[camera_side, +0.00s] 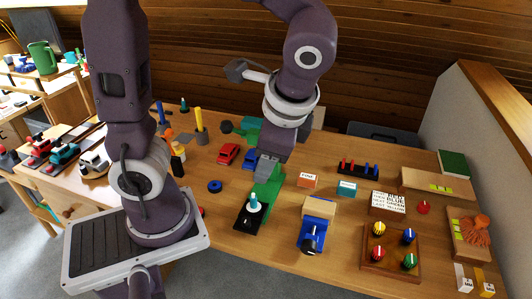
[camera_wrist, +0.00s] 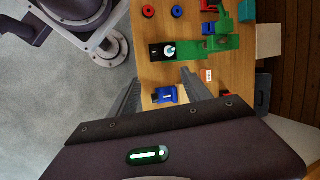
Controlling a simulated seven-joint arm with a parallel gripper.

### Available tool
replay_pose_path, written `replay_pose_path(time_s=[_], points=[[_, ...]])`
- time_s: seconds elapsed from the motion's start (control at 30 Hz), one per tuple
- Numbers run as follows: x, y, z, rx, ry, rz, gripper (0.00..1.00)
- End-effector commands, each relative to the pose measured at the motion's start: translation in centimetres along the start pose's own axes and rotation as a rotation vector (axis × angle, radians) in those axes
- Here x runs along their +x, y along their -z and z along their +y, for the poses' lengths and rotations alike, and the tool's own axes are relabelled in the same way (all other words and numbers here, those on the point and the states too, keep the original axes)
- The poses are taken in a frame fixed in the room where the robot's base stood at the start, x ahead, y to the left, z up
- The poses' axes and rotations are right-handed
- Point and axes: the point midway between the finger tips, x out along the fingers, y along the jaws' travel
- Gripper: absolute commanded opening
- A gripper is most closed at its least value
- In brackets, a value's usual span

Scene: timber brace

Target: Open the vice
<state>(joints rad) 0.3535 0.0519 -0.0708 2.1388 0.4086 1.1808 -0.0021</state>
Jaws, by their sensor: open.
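The blue vice (camera_side: 315,228) stands near the front edge of the bench in the side view, with a tan wooden block (camera_side: 319,207) at its top and a dark round knob or handle (camera_side: 309,246) towards the front. In the wrist view the blue vice (camera_wrist: 166,94) shows between my fingers, with a dark part on its left. My gripper (camera_side: 265,170) is open and empty, pointing down above a green machine, left of and behind the vice in the side view. In the wrist view my gripper (camera_wrist: 161,77) has its two fingers wide apart. I cannot tell how far apart the vice jaws are.
A green machine (camera_side: 268,188) stands beside the vice. A wooden board with coloured knobs (camera_side: 375,253) lies to the right. Small orange (camera_side: 308,181) and teal (camera_side: 347,188) label blocks are behind. Bare bench shows around the vice.

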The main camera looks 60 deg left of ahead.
Motion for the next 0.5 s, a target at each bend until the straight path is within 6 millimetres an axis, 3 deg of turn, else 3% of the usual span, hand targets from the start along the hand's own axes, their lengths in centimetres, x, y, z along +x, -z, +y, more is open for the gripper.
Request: replay_pose_path(time_s=[0.37, 0.5], points=[[0.1, 0.1, 0.0, 0.007, 0.003, -0.006, 0.57], [2.2, 3.2, 0.5, 0.198, 0.117, -0.157, 0.57]])
